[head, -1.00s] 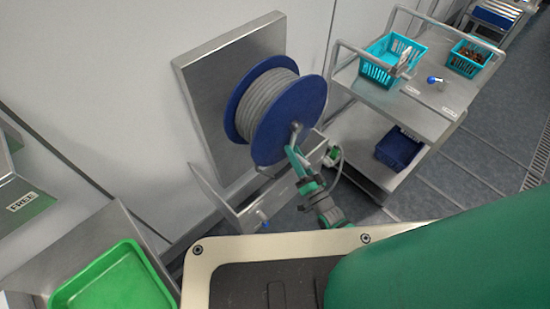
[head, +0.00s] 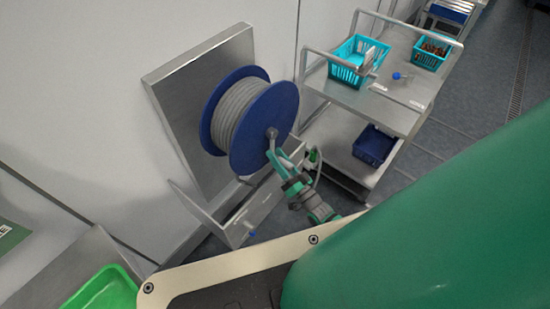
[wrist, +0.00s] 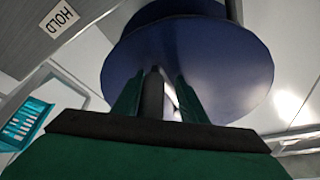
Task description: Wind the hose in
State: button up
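The hose reel (head: 265,130) has blue flanges and grey hose (head: 240,112) wound on its drum. It stands against a steel back plate (head: 185,110). A grey crank fitting (head: 271,133) is on its near flange. My gripper (head: 280,158) is just below that fitting, in front of the flange. In the wrist view, the two green fingers (wrist: 162,95) stand on either side of a dark handle (wrist: 152,95). A gap shows between the handle and the right finger, so the gripper looks open around it. The left finger's contact is unclear. A green fitting (head: 313,157) with a thin hose loop is behind my arm.
A steel cart (head: 350,95) stands to the right with turquoise baskets (head: 345,73) on top and a dark blue bin (head: 374,145) below. A low steel trough (head: 235,220) lies under the reel. A green tray (head: 105,290) is at lower left. A HOLD sign (wrist: 61,19) shows in the wrist view.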

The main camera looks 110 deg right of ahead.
jog(key=shift+s+r, duration=0.25)
jog(key=shift+s, duration=0.1)
jog(key=shift+s+f, duration=0.1)
jog(key=shift+s, duration=0.1)
jog(key=shift+w+a+f, duration=0.1)
jog(key=shift+a+f, duration=0.15)
jog(key=shift+a, duration=0.1)
jog(key=v, duration=1)
